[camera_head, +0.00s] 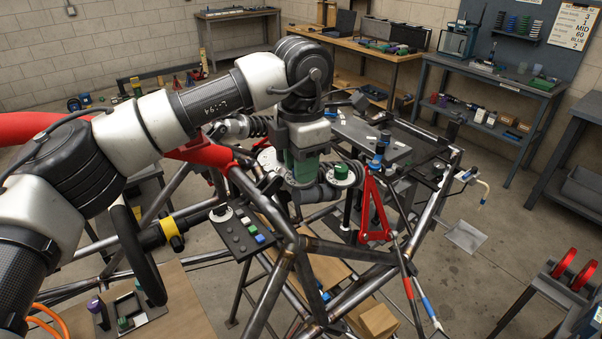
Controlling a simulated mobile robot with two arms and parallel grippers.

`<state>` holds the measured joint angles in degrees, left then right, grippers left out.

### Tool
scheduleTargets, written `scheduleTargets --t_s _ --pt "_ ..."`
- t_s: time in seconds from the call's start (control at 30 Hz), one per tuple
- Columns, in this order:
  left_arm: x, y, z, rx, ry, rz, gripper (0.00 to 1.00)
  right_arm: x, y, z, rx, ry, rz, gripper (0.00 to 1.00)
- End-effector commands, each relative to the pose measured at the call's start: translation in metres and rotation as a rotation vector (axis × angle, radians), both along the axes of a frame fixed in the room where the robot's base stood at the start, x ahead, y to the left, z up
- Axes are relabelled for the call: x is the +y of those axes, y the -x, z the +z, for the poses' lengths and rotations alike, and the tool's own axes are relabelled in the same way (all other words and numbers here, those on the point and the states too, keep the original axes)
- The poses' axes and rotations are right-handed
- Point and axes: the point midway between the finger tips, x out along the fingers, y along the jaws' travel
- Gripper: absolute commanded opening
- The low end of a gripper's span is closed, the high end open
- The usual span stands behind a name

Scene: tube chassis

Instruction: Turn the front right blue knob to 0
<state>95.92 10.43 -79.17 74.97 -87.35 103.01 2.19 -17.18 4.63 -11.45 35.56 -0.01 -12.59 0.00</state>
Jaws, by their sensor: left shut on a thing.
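My left arm reaches in from the left, and its gripper (302,181) points down over the front of the tube chassis (267,187). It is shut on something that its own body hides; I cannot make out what. A white dial plate (269,158) shows partly just left of the gripper. A green knob (341,171) on a white round dial stands just right of it. A blue knob (375,163) stands farther right, behind the red wishbone. No dial number can be read. My right gripper is not in view.
A red wishbone (375,215) stands right of the gripper. A dark panel with coloured buttons (240,231) sits at the front left of the chassis. Steel tubes surround the gripper closely. A wall board (573,25) carries a list including "MID", "60" and "BLUE". Workbenches line the back.

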Motion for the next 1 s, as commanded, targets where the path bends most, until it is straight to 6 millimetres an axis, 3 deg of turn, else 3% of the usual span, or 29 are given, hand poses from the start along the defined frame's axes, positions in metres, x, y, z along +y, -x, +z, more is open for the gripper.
scheduleTargets --t_s 0.5,1.0 --pt "0.000 -0.001 0.002 -0.004 0.002 -0.362 0.03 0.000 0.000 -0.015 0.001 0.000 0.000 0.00" --pt "0.000 -0.001 0.003 -0.005 0.002 -0.444 0.03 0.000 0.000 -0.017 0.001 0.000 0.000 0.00"
